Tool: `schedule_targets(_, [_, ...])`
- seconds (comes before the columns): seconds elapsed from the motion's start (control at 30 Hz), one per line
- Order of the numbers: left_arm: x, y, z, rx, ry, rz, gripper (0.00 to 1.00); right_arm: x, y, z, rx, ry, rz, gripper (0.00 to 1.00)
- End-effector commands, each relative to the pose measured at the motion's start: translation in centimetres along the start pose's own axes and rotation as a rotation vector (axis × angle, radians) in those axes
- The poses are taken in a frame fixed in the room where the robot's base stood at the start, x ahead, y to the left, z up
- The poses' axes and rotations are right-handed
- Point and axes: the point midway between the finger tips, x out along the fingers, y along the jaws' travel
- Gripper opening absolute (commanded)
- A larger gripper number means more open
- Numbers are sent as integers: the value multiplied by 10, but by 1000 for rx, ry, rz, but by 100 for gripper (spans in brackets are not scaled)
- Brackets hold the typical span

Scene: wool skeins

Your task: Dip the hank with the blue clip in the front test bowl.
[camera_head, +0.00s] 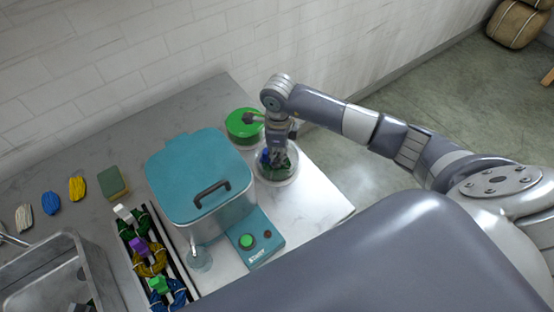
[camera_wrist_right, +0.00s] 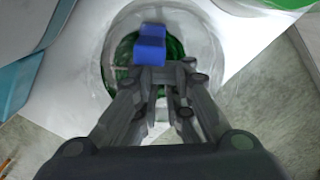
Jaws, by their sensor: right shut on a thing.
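My right gripper (camera_head: 273,155) points down over a clear glass bowl (camera_head: 290,176) and is shut on the blue clip (camera_head: 265,155). In the right wrist view, the blue clip (camera_wrist_right: 150,45) sits at the fingertips (camera_wrist_right: 165,72). Below the clip a dark green hank (camera_wrist_right: 124,50) is inside the rim of the clear bowl (camera_wrist_right: 197,30). The gripper hides part of it, and I cannot tell how deep the hank is or whether it touches liquid. A second bowl (camera_head: 243,125), bright green on top, stands just behind and left of the clear one. My left gripper is not in view.
A teal-lidded machine (camera_head: 190,165) stands left of the bowls. A rack holds hanks with white (camera_head: 122,212), purple (camera_head: 138,246) and green (camera_head: 158,284) clips. A sponge (camera_head: 112,182) and small skeins (camera_head: 77,188) lie behind it. A sink (camera_head: 50,262) is far left. The counter edge is close right.

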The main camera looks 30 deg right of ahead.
Motion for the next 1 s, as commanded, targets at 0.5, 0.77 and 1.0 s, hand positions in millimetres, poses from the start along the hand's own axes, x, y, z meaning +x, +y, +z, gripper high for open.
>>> schedule_targets(0.5, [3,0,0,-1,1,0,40,11,16,2,-5,4,16,0])
schedule_targets(0.77, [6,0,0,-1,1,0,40,8,9,0,-5,4,16,0])
schedule_targets(1.0, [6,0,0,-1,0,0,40,3,1,-1,-4,4,13,0])
